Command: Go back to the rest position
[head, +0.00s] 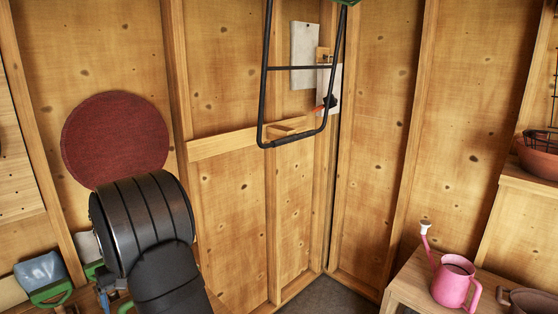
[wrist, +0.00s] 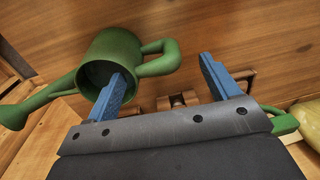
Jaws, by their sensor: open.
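My gripper (wrist: 162,70) shows in the wrist view with its two blue fingers wide apart and nothing held between them. A green watering can (wrist: 135,52) lies in view beyond the left finger, its open mouth toward the camera and its spout at the left. The left finger overlaps the can's mouth in the picture; I cannot tell whether it is inside or touching. In the head view my black arm fills the lower left, and the gripper's fingers cannot be made out there.
A black metal frame (head: 295,68) hangs at the top centre. A dark red disc (head: 116,140) is on the left wall. A pink watering can (head: 453,282) stands on a wooden bench (head: 402,283) at lower right, below a terracotta bowl (head: 537,160).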

